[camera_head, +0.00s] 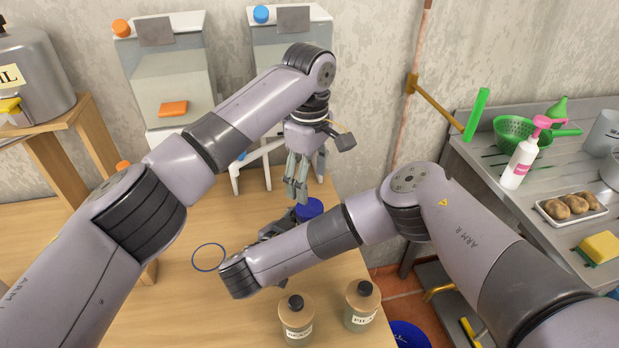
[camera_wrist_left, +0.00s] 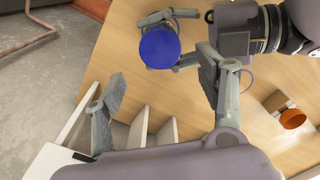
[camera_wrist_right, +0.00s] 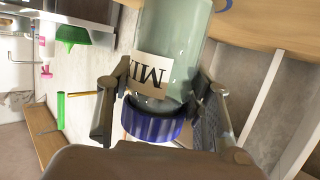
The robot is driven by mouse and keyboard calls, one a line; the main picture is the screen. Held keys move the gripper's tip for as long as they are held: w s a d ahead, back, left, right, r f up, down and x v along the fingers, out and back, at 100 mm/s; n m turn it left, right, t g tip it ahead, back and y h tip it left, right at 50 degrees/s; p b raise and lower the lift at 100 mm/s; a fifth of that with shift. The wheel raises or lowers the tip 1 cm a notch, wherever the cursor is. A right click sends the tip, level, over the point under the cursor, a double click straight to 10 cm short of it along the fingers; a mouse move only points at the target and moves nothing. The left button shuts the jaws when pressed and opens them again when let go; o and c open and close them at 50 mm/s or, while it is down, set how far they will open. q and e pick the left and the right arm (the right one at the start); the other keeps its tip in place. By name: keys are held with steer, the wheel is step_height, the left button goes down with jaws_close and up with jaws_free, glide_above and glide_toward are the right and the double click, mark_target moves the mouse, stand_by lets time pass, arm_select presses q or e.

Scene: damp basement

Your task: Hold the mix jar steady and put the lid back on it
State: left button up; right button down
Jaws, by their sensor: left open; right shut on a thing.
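The mix jar (camera_wrist_right: 175,45) shows in the right wrist view as a clear greenish jar with a white label. Its blue ribbed lid (camera_wrist_right: 155,122) sits over the jar's mouth; I cannot tell how firmly it is seated. My right gripper (camera_wrist_right: 158,98) is shut on the jar, one finger on each side near the neck. In the head view the lid (camera_head: 309,208) shows, while my right arm hides most of the jar. My left gripper (camera_head: 297,182) is open and empty, pointing down just above the lid. The left wrist view shows the lid's round top (camera_wrist_left: 160,47) beyond its fingers.
A thin blue ring (camera_head: 208,257) marks the wooden table (camera_head: 190,310). Two pale dispensers (camera_head: 165,75) (camera_head: 290,40) stand behind. A metal counter (camera_head: 480,160) with a green colander (camera_head: 515,130) is at right.

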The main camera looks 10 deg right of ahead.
mark_target(310, 207)
arm_select(q)
steer(key=shift+f, duration=3.95)
steer(key=shift+c, duration=0.2)
steer(key=c, duration=1.1)
steer(key=o, duration=1.2)
steer(key=shift+r, duration=2.25)
